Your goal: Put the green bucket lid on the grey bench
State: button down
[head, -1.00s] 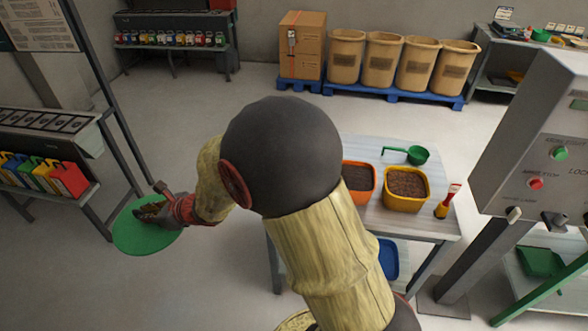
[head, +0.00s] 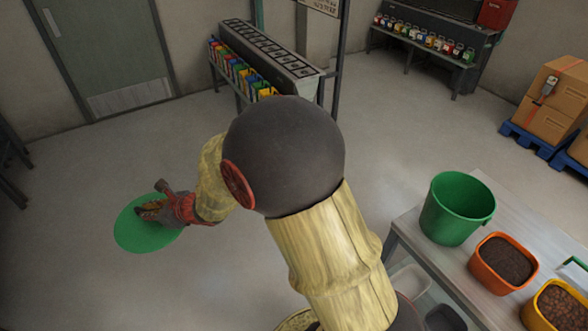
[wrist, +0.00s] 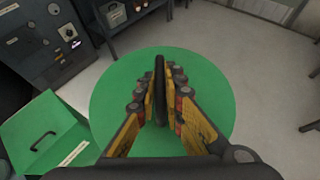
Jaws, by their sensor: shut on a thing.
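The green bucket lid (head: 140,232) is a flat round disc at the left of the head view, over open floor. My gripper (head: 155,208) is shut on it. In the wrist view the lid (wrist: 205,75) lies flat behind the fingers, and a dark upright grip on it (wrist: 159,90) stands between the closed fingers of my gripper (wrist: 160,105). A grey bench (head: 412,238) is at the lower right, well apart from the lid. A green bucket (head: 458,208) without a lid stands on it. My arm hides the middle of the head view.
An orange tub (head: 503,262) and a yellow tub (head: 558,305) of dark material share the bench. A rack (head: 268,60) with colourful containers stands at the back. A green box (wrist: 48,135) and a control cabinet (wrist: 45,40) show in the wrist view. The left floor is clear.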

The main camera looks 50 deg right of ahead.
aim_at(500, 211)
jog(key=l+u, duration=0.1)
jog(key=u, duration=0.75)
jog(key=l+u, duration=0.1)
jog(key=u, duration=0.35)
jog(key=l+u, duration=0.1)
jog(key=u, duration=0.3)
jog(key=k+u, duration=0.1)
jog(key=u, duration=0.8)
jog(key=k+z, duration=0.1)
jog(key=z, duration=0.15)
jog(key=k+l+z, duration=0.1)
jog(key=z, duration=0.8)
jog(key=k+l+z, duration=0.1)
jog(key=z, duration=1.15)
jog(key=l+z, duration=0.15)
jog(key=z, duration=0.45)
jog(key=l+z, duration=0.1)
jog(key=z, duration=1.15)
jog(key=l+z, duration=0.1)
jog(key=z, duration=0.55)
jog(key=i+z, duration=0.1)
jog(key=z, duration=0.5)
